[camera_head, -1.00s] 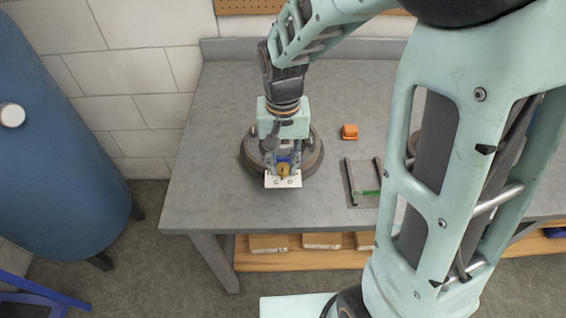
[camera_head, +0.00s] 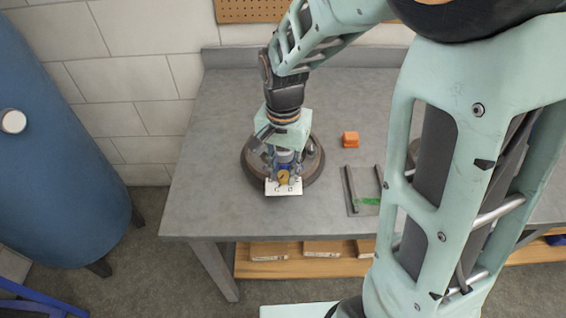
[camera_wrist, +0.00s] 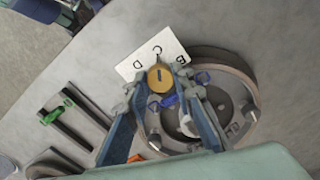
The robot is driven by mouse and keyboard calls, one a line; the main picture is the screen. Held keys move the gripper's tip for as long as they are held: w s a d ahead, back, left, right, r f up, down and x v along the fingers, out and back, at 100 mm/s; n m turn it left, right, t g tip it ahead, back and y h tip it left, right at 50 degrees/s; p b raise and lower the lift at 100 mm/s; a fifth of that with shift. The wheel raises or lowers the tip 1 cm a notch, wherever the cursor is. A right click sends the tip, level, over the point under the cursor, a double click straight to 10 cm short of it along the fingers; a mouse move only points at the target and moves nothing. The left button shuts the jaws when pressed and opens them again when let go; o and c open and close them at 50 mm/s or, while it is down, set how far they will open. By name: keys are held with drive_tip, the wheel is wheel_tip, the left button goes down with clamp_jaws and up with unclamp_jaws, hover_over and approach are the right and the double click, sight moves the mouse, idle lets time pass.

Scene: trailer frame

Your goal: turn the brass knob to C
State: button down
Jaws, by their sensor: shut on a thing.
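The brass knob (camera_wrist: 160,77) is round, with a dark line on its face, and sits at the edge of a white card (camera_wrist: 152,57) lettered B, C and D. In the wrist view the line runs nearly upright, its upper end towards C. My gripper (camera_wrist: 162,87) is shut on the knob, one finger on each side. In the head view the knob (camera_head: 283,177) shows just below my gripper (camera_head: 284,170), and the card (camera_head: 284,189) is partly covered. The knob's lower sides are hidden by the fingers.
A round dark base (camera_head: 313,163) stands under my gripper on the grey bench (camera_head: 215,150). A blue tank (camera_head: 60,150) stands left of the bench.

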sight(283, 175)
drive_tip(key=c, duration=1.7)
unclamp_jaws()
drive_tip(key=shift+o, duration=0.2)
wheel_tip(283, 175, up, 12)
